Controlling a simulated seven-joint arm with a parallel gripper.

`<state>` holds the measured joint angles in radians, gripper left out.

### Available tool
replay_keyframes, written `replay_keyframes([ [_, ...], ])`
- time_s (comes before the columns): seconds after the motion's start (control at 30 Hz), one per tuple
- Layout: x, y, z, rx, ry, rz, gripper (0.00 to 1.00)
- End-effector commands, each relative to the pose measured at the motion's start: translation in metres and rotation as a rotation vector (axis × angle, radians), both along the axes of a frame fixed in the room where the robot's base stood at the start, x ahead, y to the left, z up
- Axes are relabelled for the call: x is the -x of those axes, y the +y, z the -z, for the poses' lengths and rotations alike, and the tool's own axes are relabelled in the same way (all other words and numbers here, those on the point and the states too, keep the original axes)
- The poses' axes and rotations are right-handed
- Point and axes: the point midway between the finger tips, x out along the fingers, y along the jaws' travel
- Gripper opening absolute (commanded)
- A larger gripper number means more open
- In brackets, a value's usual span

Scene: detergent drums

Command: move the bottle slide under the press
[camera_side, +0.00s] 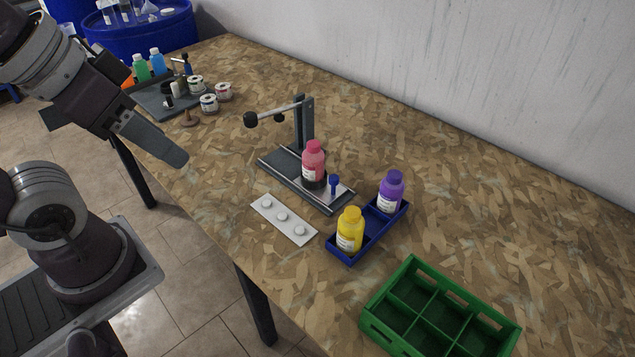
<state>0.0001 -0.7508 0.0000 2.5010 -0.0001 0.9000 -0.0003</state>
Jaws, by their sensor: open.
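The press stands mid-table, with a dark upright post (304,122) and a lever (280,112) reaching left to a black knob. The slide (341,194) is a light plate on the rails of the press base (280,166), toward the near right end. A pink bottle (313,160) stands upright on the slide in a dark holder. A blue peg-like handle (334,184) rises from the slide beside the bottle. The bottle is to the right and front of the post. My gripper (178,160) is up at the left, away from the press; its finger gap is hard to see from here.
A blue tray (368,236) holds a yellow bottle (350,230) and a purple bottle (391,191). A white strip with caps (268,208) lies in front of the press. A green crate (408,264) is at the near right. Jars (209,103) and a dark tray (150,92) are at the back left.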

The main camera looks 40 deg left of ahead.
Motion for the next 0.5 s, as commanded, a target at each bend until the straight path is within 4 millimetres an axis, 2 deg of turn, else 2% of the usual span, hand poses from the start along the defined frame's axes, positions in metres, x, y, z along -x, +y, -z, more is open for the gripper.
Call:
replay_keyframes([
  [0.37,0.0,0.0,0.0,0.0,0.0,0.0,0.48],
  [0.4,-0.001,0.0,0.0,0.0,0.0,-0.001,0.45],
  [0.47,-0.007,0.0,-0.002,0.014,0.008,-0.011,0.45],
  [0.5,-0.016,-0.001,-0.004,0.034,0.02,-0.029,0.45],
])
